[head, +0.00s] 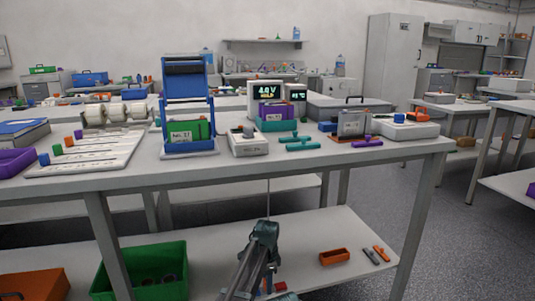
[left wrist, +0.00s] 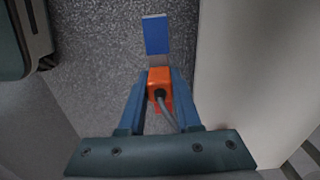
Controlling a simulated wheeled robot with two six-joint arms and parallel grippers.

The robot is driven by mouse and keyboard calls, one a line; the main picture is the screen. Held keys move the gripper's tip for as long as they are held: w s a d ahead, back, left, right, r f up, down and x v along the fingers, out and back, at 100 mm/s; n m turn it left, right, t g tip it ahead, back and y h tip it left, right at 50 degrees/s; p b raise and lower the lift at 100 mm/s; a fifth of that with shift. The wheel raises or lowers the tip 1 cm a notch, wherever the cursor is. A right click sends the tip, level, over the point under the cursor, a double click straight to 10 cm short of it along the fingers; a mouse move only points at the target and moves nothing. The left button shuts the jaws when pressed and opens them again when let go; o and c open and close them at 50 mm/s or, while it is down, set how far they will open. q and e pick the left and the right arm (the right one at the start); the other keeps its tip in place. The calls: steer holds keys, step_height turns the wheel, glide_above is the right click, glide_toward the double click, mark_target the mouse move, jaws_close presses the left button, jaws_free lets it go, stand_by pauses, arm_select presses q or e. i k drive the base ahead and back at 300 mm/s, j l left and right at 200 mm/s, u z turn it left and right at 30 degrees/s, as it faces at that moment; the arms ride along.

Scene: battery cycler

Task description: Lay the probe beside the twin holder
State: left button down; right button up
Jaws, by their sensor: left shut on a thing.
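The probe (left wrist: 159,78) has an orange body with a dark cable, in the left wrist view. My left gripper (left wrist: 158,92) is shut on its body. A grey piece and a blue block lie in line beyond the orange body; I cannot tell whether they belong to it. In the head view my left gripper (head: 270,283) hangs low in front of the bench, near the lower shelf, and mostly hides the probe. A thin line runs up from my wrist towards the bench edge. I cannot single out the twin holder for certain. My right gripper is not in view.
The bench top (head: 300,163) carries a blue frame (head: 188,90), a white block (head: 249,142), teal tools (head: 302,147), a purple tool (head: 367,143) and a grey upright holder (head: 354,123). Its front strip is mostly clear. A green bin (head: 165,262) and an orange tray (head: 334,256) are below.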

mark_target(233, 126)
steer(key=i, duration=1.35)
